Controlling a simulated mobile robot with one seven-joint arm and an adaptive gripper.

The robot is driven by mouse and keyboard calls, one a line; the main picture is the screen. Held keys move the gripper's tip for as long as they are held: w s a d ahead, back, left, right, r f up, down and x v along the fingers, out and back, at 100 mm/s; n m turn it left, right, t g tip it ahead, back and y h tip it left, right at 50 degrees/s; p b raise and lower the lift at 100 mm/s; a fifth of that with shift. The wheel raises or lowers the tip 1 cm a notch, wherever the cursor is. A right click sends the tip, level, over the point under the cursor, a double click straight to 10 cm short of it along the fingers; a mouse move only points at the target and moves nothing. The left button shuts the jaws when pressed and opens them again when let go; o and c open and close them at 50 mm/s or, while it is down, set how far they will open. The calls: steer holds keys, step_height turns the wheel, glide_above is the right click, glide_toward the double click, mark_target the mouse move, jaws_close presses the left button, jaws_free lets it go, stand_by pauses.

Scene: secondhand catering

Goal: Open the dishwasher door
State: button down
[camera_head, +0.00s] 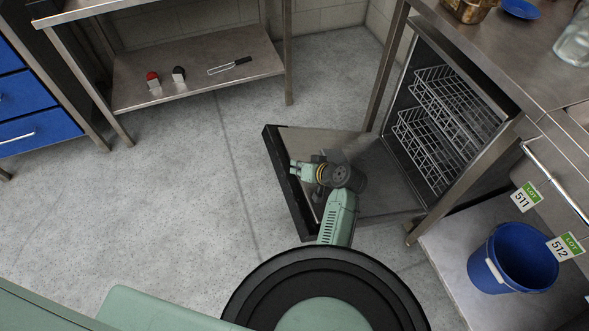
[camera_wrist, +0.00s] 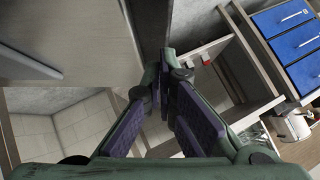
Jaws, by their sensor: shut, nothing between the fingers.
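The dishwasher (camera_head: 466,42) stands at the right under a steel counter, its front open. Its door (camera_head: 385,190) is lowered well away from the opening, inner steel face up, with a black outer edge (camera_head: 283,190). Two wire racks (camera_head: 440,105) show inside. My gripper (camera_head: 297,168) is over the door near its black edge; I cannot tell whether it touches. In the wrist view my gripper (camera_wrist: 168,78) is shut and empty, its purple-padded fingers beside a dark edge (camera_wrist: 150,25) that looks like the door's. My forearm hides part of the door.
A steel table (camera_head: 200,85) with small items on its lower shelf stands at the back left, beside blue drawers (camera_head: 38,128). A blue bucket (camera_head: 512,258) stands on a low shelf at the right. The floor left of the door is clear.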

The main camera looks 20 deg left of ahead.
steer(key=shift+s+a+f, duration=0.15)
steer(key=shift+a+f, duration=0.05)
steer(key=shift+f, duration=0.3)
steer(key=shift+s+a+f, duration=0.15)
steer(key=shift+a+f, duration=0.05)
steer(key=shift+f, duration=0.3)
steer(key=s+a+f+h+b, duration=0.1)
steer(key=a+f+b, duration=0.1)
steer(key=f, duration=0.4)
steer(key=s+a+f+n+t+b, duration=0.1)
steer(key=s+a+f+b, duration=0.1)
steer(key=f, duration=0.5)
steer(key=shift+s+a+h+b, duration=0.3)
steer(key=shift+a+h+b, duration=0.15)
steer(key=shift+b, duration=0.8)
steer(key=shift+f, duration=0.1)
